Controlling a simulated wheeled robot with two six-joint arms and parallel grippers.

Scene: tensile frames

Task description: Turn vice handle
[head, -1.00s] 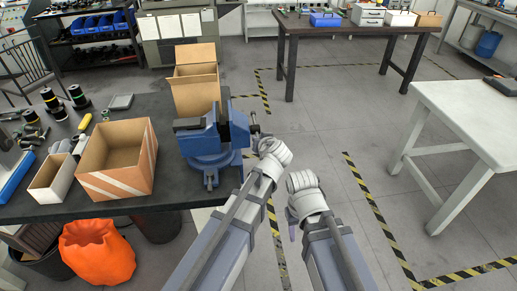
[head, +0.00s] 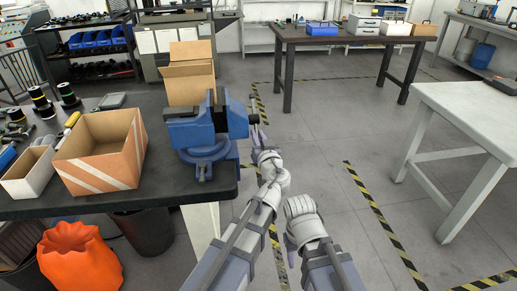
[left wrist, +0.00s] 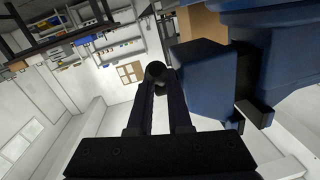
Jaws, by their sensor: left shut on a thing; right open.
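The blue vice (head: 205,132) stands at the right end of the dark workbench, and its blue body fills the right of the left wrist view (left wrist: 205,75). Its handle (head: 253,104) is a thin dark bar at the vice's right side. My left gripper (head: 257,138) is at the lower part of the handle, right of the vice. In the left wrist view its two dark fingers are shut on a dark round handle end (left wrist: 155,70). The fingers hide part of the handle. My right gripper (head: 291,246) is open and empty, lower right, apart from the vice; its fingertips are partly hidden.
A white table (head: 470,115) stands right; the floor between is clear.

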